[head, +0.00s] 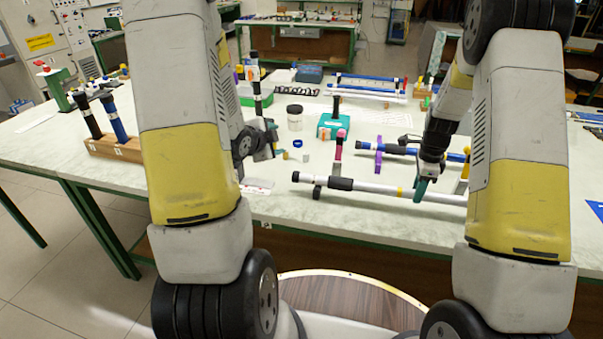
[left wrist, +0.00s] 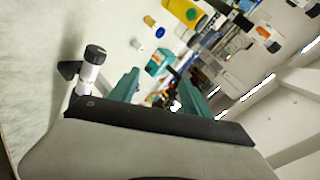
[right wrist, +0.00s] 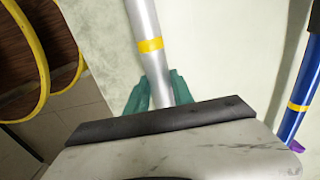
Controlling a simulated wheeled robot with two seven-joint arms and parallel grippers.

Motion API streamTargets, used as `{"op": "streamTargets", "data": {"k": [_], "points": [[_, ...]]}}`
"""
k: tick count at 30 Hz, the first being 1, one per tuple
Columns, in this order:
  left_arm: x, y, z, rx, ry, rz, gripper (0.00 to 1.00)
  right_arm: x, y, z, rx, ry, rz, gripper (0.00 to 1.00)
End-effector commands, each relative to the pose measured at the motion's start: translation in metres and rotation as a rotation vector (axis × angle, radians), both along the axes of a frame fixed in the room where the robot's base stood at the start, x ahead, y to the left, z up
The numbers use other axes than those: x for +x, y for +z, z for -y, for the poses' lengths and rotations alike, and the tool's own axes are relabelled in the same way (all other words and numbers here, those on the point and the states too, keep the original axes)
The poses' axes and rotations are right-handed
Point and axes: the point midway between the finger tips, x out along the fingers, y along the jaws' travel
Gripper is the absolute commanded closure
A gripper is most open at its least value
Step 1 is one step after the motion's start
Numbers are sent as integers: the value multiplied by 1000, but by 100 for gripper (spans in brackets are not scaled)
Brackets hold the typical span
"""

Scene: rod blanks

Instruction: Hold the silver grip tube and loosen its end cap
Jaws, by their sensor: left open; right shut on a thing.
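The silver grip tube (head: 375,188) lies level above the near part of the table, with a black end cap (head: 295,177) at its left end and a black sleeve further along. My right gripper (head: 420,189) is shut on the tube just right of its yellow band; the right wrist view shows the silver tube (right wrist: 147,22) between the teal fingers (right wrist: 158,93). My left gripper (head: 272,138) is open and empty, beyond and left of the capped end. In the left wrist view the black cap (left wrist: 95,54) is outside the open fingers (left wrist: 160,88), apart from them.
A dark support (head: 317,191) is under the tube near its capped end. A blue rod (head: 400,150) lies behind it. A teal box (head: 333,126), a clear jar (head: 295,118) and small parts stand behind. A wooden block (head: 115,148) holds rods at left.

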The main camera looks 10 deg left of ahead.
Motion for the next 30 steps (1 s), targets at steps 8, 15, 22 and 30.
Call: {"op": "streamTargets", "data": {"k": [8, 15, 22, 30], "points": [[-8, -75, 5, 158, -234, 161, 44, 0, 0, 0, 0, 0, 0, 100], [-39, -117, 16, 225, -363, 323, 44, 0, 0, 0, 0, 0, 0, 100], [-59, -129, 20, 246, -399, 415, 44, 0, 0, 0, 0, 0, 0, 100], [-40, -133, 31, 250, -407, 435, 44, 0, 0, 0, 0, 0, 0, 100]]}}
